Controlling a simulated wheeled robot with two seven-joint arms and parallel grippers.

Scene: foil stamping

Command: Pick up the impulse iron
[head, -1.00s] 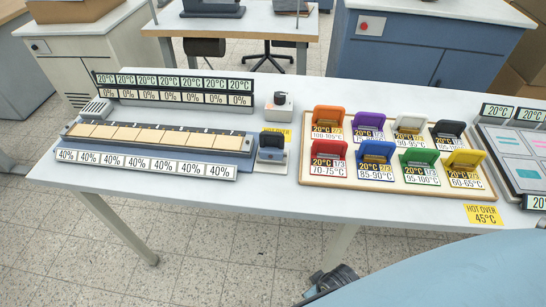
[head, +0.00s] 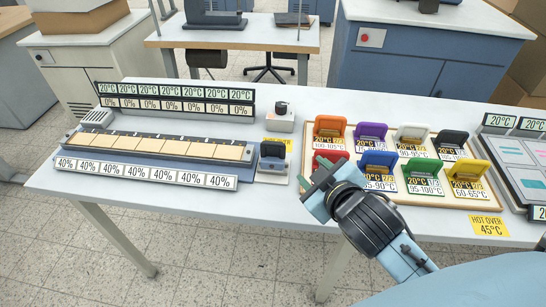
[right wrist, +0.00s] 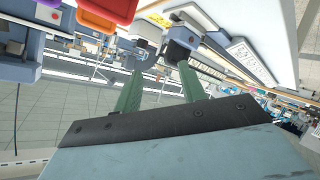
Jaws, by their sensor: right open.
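A small dark-handled device with a grey-blue body (head: 272,154) stands on a white base just right of the long machine. It may be the impulse iron, but no readable label names it. My right gripper (head: 312,172) is open and empty, right of this device and above the red holder at the left edge of the board. In the right wrist view the two green fingers (right wrist: 160,70) are spread, and a dark block (right wrist: 183,38) shows beyond the right fingertip, apparently the same device. My left gripper is not in view.
A wooden board (head: 482,203) carries several coloured, temperature-labelled holders; my gripper partly hides the red one. A long machine (head: 150,150) with percent displays fills the left. A small knob box (head: 280,120) stands behind the device. A panel (head: 520,165) lies at right.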

